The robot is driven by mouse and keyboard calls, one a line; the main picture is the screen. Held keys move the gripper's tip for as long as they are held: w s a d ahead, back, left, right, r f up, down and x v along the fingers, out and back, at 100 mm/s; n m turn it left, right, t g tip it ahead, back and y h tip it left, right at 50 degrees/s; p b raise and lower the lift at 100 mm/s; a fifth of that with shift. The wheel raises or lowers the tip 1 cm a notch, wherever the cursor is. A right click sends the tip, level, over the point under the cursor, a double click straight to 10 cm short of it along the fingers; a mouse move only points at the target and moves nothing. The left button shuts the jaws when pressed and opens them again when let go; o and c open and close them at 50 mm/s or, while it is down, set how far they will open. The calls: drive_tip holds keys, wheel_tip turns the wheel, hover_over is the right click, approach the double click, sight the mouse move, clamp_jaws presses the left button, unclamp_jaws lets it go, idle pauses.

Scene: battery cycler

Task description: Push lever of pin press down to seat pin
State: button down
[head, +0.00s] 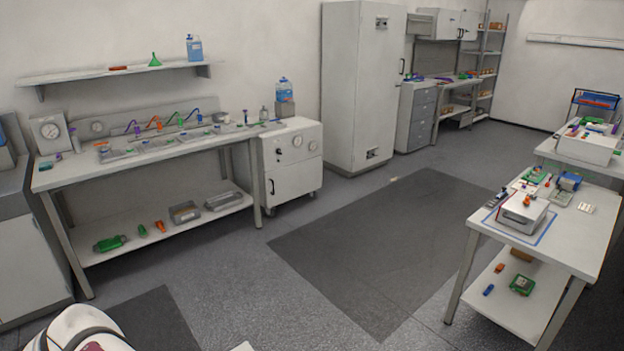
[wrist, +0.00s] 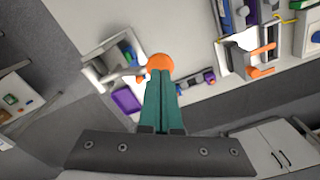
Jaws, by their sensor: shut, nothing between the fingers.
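In the wrist view, my gripper (wrist: 161,78) has its two teal fingers together, with nothing between them. The fingertips lie over the near edge of an orange ball knob (wrist: 159,62). I cannot tell whether they touch it or are just above it. A grey lever arm (wrist: 128,72) runs left from the knob to a pale grey frame (wrist: 95,72), which looks like the pin press. The pin and its seat cannot be made out; the fingers and knob cover part of that area. My gripper is not in the head view, and I cannot single out the press there.
In the wrist view, a purple block (wrist: 127,100) lies beside the press, and a dark part (wrist: 196,82) lies right of the fingers. A holder with orange parts (wrist: 262,50) stands further right. The head view shows a left bench (head: 130,165), right bench (head: 580,240) and open floor between.

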idle(0.4)
drive_tip(key=shift+f, duration=3.25)
drive_tip(key=shift+r, duration=5.1)
